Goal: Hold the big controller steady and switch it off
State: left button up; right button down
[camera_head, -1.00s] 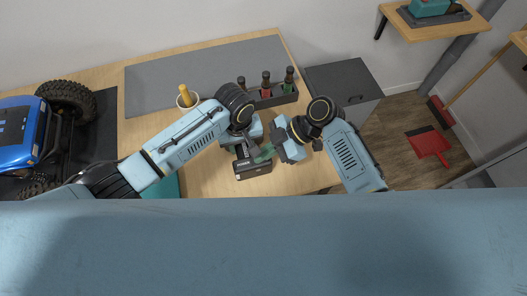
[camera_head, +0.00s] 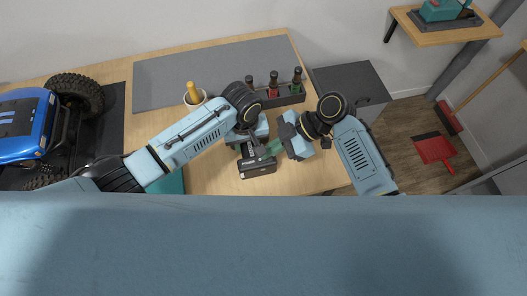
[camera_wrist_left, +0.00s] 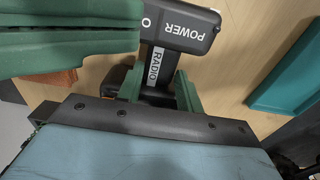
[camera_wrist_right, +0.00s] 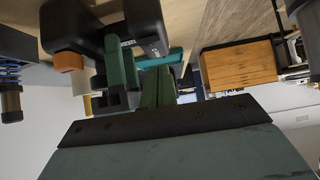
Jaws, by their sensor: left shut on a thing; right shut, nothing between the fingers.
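The big controller (camera_head: 257,170) is black and sits over the table's front part in the head view. In the left wrist view its body (camera_wrist_left: 180,22) carries a POWER label with an "O" mark, and its stem reads RADIO. My left gripper (camera_wrist_left: 158,92) is shut on the stem, a green finger on each side. My right gripper (camera_wrist_right: 156,88) is shut and empty, its green fingertips close beside the controller (camera_wrist_right: 125,32); I cannot tell if they touch it. They also show in the head view (camera_head: 269,149). The power switch itself is hidden.
A blue crawler (camera_head: 25,125) stands at the left on a dark mat. A cup with a yellow handle (camera_head: 194,95) and a rack of bottles (camera_head: 285,97) stand behind the arms. A grey cabinet (camera_head: 345,82) adjoins the table's right.

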jog(key=v, duration=0.9)
jog(key=shift+d+r, duration=0.25)
jog(key=shift+r, duration=0.05)
pick_arm(q)
jog(key=o, duration=1.3)
